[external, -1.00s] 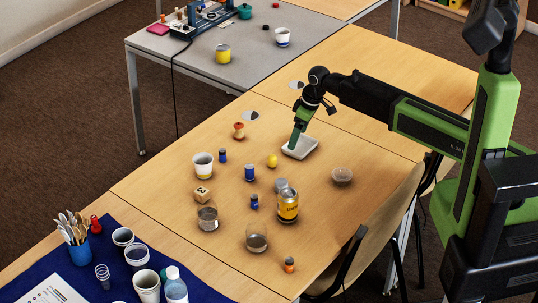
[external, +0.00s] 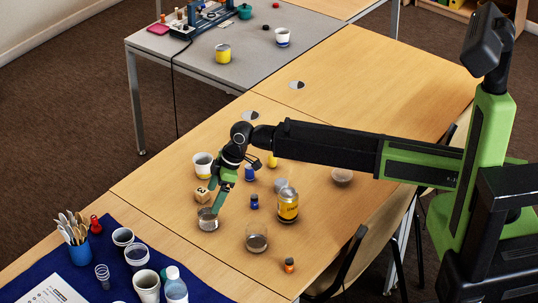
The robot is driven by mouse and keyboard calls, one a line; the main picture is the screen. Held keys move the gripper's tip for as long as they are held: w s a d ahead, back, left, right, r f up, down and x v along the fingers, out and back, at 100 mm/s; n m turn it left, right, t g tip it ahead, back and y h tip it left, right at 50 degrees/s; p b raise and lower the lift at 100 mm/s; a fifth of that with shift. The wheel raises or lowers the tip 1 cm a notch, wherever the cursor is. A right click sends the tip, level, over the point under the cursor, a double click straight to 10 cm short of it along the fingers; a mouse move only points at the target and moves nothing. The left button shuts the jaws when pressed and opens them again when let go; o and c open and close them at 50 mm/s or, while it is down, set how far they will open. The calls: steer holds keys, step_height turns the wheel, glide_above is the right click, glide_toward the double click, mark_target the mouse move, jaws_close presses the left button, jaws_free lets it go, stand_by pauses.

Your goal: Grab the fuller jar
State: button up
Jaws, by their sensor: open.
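Two clear glass jars stand on the wooden table. The left jar (external: 208,224) is near the table's left front edge, and the right jar (external: 256,243) is to its right and nearer the camera. Both hold something greyish low down; I cannot tell for sure from this view which is fuller. My gripper (external: 216,208) is open and points down at the left jar. Its green fingers overlap the jar's rim in the picture; whether they touch it or reach inside, I cannot tell.
A wooden letter block (external: 202,196) and a white-and-yellow cup (external: 202,165) are close behind my gripper.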

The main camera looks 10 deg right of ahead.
mark_target(205, 206)
steer(key=b+x, duration=0.8)
steer(key=x, duration=0.2)
steer(key=shift+w+a+f, duration=0.1)
steer(key=shift+f, duration=0.3)
steer(key=shift+r, duration=0.25)
steer(key=c, duration=1.8)
steer(key=shift+r, duration=0.1)
steer(key=shift+r+p, duration=0.55)
steer(key=shift+p, duration=0.15)
steer(key=p+v, duration=0.3)
steer(key=shift+w+a+r, duration=0.1)
steer(key=shift+a+r, duration=0.2)
steer(key=w+d+r+p, duration=0.6)
steer(key=d, duration=0.2)
steer(key=shift+w+d+p, duration=0.3)
steer(key=shift+d, duration=0.1)
steer(key=shift+r, duration=0.1)
